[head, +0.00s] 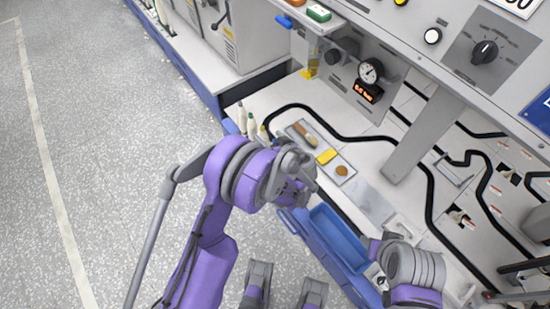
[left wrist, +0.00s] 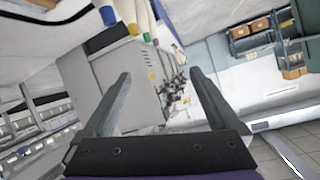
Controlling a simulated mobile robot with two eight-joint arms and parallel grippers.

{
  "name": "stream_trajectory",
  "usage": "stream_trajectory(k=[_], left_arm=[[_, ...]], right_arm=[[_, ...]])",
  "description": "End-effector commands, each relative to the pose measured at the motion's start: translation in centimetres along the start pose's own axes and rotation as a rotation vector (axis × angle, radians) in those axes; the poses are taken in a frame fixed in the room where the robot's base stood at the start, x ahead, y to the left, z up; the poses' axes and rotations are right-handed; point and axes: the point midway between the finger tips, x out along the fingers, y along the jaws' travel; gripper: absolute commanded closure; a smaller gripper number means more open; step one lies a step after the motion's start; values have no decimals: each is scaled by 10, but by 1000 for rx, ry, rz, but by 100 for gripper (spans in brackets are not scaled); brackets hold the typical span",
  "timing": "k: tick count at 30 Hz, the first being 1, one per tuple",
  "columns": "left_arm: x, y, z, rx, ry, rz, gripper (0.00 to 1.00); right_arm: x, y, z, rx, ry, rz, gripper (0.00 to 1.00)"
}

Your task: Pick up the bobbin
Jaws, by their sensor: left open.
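A shallow grey tray (head: 316,161) lies on the white worktop in the head view. It holds a long brown-orange piece (head: 304,134), a yellow piece (head: 326,156) and a small round brown piece (head: 341,170). I cannot tell for sure which of these is the bobbin. My left gripper (head: 304,172) is just in front of the tray, its fingers mostly hidden by my own wrist. In the left wrist view the left gripper (left wrist: 158,74) is open with nothing between its fingers. My right gripper (head: 382,248) is at the lower right, its fingers unclear.
Several white bottle-like pieces (head: 250,124) stand left of the tray; coloured ends (left wrist: 107,15) show in the left wrist view. A blue bin (head: 335,236) is at the worktop's front. A gauge (head: 369,71) and panel overhang the back. Black cable runs behind the tray.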

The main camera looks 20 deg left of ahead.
Motion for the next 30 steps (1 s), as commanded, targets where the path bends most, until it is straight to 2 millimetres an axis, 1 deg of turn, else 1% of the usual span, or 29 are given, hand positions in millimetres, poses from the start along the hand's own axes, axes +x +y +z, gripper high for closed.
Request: stream_trajectory(k=[1, 2, 3, 5, 6, 9, 12, 13, 16, 19, 23, 27, 30], left_arm=[[10, 20, 27, -23, 49, -4, 6], [14, 28, 39, -42, 81, -6, 6], [18, 39, 55, -66, 125, -7, 6], [22, 53, 79, -105, 188, -4, 6], [23, 61, 94, -128, 228, 1, 6], [24, 75, 128, -181, 315, 16, 6], [22, 83, 154, -222, 379, 33, 6], [21, 84, 160, -232, 394, 38, 6], [19, 87, 171, -253, 426, 50, 6], [22, 88, 173, -262, 440, 53, 6], [36, 87, 166, -263, 440, 52, 6], [57, 87, 156, -262, 439, 52, 6], [67, 87, 152, -262, 439, 52, 6]], right_arm=[[12, 0, 5, 0, -4, 0, 50], [16, 0, 7, 0, -6, 0, 50], [22, 0, 9, 0, -8, 0, 50], [29, 0, 12, 0, -11, 0, 50], [34, 0, 14, 0, -13, 0, 50], [44, 0, 18, 0, -16, 0, 50], [51, 0, 20, 0, -19, 0, 50], [52, 0, 21, 0, -19, 0, 50], [55, 0, 22, 0, -20, 0, 50], [56, 0, 22, 0, -21, 0, 50], [56, 0, 22, 0, -21, 0, 50], [58, 0, 23, 0, -21, 0, 50], [58, 0, 23, 0, -22, 0, 50]])
